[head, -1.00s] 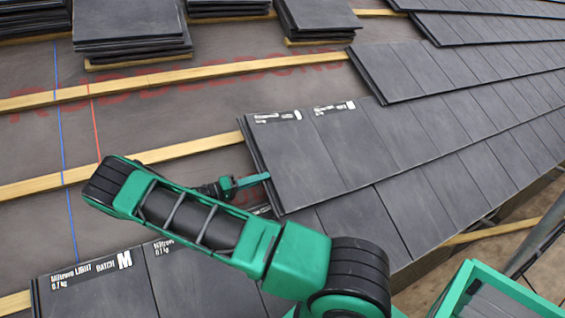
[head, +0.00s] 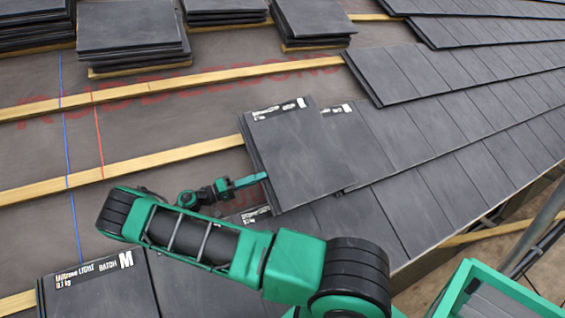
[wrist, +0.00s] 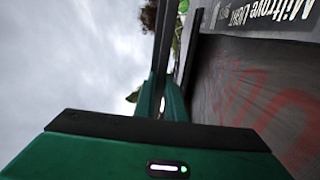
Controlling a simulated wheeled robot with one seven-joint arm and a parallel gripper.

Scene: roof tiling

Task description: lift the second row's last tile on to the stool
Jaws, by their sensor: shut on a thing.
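The second row's last tile (head: 300,160) is dark grey with a pale printed label near its top edge. It is raised off the row, slightly turned, and overlaps the neighbouring tile (head: 365,150). My gripper (head: 252,181) is shut on its left edge. In the wrist view my green fingers (wrist: 163,95) close on the thin dark tile (wrist: 163,50), seen edge-on. I cannot make out a stool with certainty in either view.
Stacks of loose tiles (head: 133,35) stand at the back on battens. A bare wooden batten (head: 120,172) crosses the underlay (head: 150,125) to the left. Laid tiles (head: 95,290) lie at the front left. The roof edge (head: 465,235) runs along the right.

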